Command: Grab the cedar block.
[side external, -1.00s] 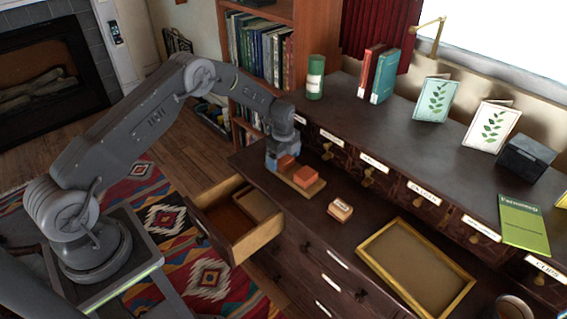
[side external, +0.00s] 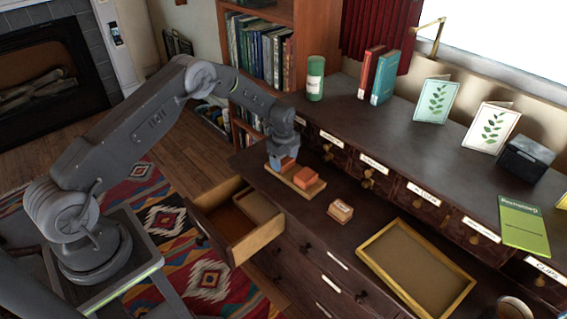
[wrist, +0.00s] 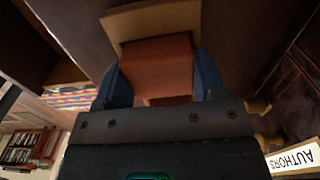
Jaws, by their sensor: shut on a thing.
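My gripper (side external: 284,158) is low over a shallow wooden tray (side external: 290,182) on the dark cabinet top. Its blue fingers are shut on a reddish-brown block (side external: 287,164), which looks like the cedar block. In the wrist view, a reddish block (wrist: 155,62) shows between the two fingers (wrist: 162,80), with a smaller reddish patch nearer the palm. A second, similar reddish block (side external: 307,178) sits on the tray just right of the gripper. The fingers partly hide the held block, and I cannot tell whether it is clear of the tray.
A small labelled block (side external: 340,210) lies right of the tray. An empty wood-framed tray (side external: 367,255) is farther right. An open drawer (side external: 236,243) juts out at front left. A row of labelled drawers (side external: 374,164) stands behind.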

